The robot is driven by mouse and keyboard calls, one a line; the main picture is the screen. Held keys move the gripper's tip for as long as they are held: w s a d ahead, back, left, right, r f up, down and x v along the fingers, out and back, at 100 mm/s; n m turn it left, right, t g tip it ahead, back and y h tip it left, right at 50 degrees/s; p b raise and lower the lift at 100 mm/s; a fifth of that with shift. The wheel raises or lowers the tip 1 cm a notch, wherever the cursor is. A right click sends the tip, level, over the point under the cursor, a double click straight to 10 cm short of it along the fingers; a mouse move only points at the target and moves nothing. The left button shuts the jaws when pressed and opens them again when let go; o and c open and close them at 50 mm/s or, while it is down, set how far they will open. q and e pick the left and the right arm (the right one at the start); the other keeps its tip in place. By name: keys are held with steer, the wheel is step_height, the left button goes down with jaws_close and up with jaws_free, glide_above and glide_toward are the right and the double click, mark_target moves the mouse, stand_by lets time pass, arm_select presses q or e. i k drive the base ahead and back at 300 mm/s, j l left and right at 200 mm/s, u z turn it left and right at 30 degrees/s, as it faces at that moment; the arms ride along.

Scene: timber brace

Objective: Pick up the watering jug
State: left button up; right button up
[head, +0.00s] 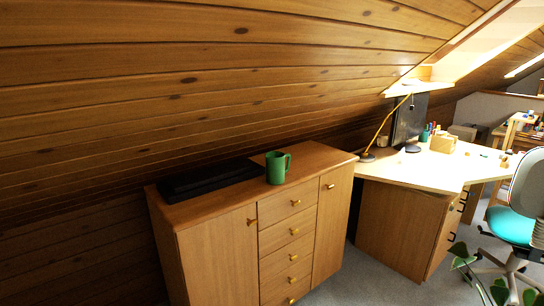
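A green jug (276,168) with a handle on its right side stands upright on top of a wooden cabinet (318,155). It is near the cabinet's front edge, around the middle of its length. Nothing covers it. Neither of my grippers shows in the head view.
A flat black case (212,178) lies left of the jug on the cabinet. The wooden ceiling (200,90) slopes down low behind the cabinet. A desk (430,168) with a lamp (368,156) and a monitor (410,122) stands to the right. An office chair (520,210) and a plant (490,280) are at the right.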

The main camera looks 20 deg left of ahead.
mark_target(275, 170)
steer(key=i+u, duration=0.2)
steer(key=i, duration=1)
